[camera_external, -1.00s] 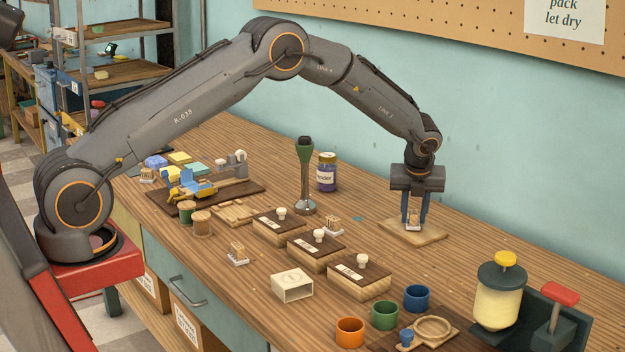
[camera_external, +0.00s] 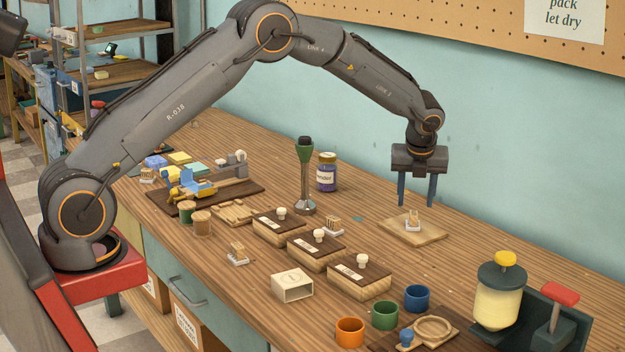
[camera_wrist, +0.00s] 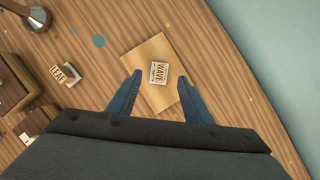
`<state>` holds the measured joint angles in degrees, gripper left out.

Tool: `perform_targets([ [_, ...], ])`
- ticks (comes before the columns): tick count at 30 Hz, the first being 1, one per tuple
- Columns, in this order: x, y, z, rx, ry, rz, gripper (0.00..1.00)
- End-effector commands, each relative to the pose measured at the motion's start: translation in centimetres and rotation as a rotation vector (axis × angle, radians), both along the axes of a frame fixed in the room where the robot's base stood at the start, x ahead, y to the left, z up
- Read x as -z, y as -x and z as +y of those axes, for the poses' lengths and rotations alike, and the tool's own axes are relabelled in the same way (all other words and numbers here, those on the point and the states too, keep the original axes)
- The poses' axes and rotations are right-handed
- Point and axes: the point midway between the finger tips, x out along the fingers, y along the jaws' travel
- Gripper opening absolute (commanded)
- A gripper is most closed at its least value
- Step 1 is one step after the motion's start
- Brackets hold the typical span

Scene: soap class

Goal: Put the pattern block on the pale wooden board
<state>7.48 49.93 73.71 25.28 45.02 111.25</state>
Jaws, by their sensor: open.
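The pale wooden board (camera_external: 425,234) lies flat on the bench near the wall. A small block (camera_external: 413,221) with a wooden top and white base stands on the board. In the wrist view this block (camera_wrist: 158,74) carries a card reading "WAVE" and sits within the outline of the board (camera_wrist: 149,50). My gripper (camera_external: 416,204) is open and empty above the board and block, with its blue fingers spread apart. In the wrist view my gripper (camera_wrist: 166,75) frames the block between its fingers without touching it.
A similar block marked "LEAF" (camera_wrist: 65,74) stands to the left; another small block (camera_external: 238,252) stands nearer the front. Free bench surrounds the board.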

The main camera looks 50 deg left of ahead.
Motion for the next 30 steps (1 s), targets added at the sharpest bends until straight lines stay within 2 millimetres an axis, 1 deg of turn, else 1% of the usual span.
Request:
perform_targets([
  [1,-1.0,0.2,-0.3,0.001,0.000,-0.003,0.46],
  [3,-2.2,0.6,-0.7,0.001,0.000,-0.003,0.46],
  [6,-3.6,1.0,-1.0,0.000,-0.001,-0.002,0.46],
  [9,-4.7,1.3,-1.3,0.001,-0.001,-0.002,0.46],
  [12,-5.2,1.6,-1.5,0.001,-0.001,0.001,0.46],
  [17,-5.5,1.9,-1.5,-0.015,0.007,-0.001,0.46],
  [20,-5.5,3.5,-1.1,-0.106,0.047,-0.012,0.46],
  [23,-5.4,7.1,-0.3,-0.300,0.128,-0.036,0.46],
  [24,-5.3,9.0,0.0,-0.405,0.168,-0.046,0.46],
  [26,-5.1,12.2,0.5,-0.577,0.229,-0.062,0.46],
  [27,-4.9,14.3,0.8,-0.696,0.268,-0.074,0.46],
  [29,-4.6,17.7,1.2,-0.877,0.323,-0.089,0.46],
  [30,-4.4,20.1,1.5,-0.999,0.355,-0.098,0.46],
])
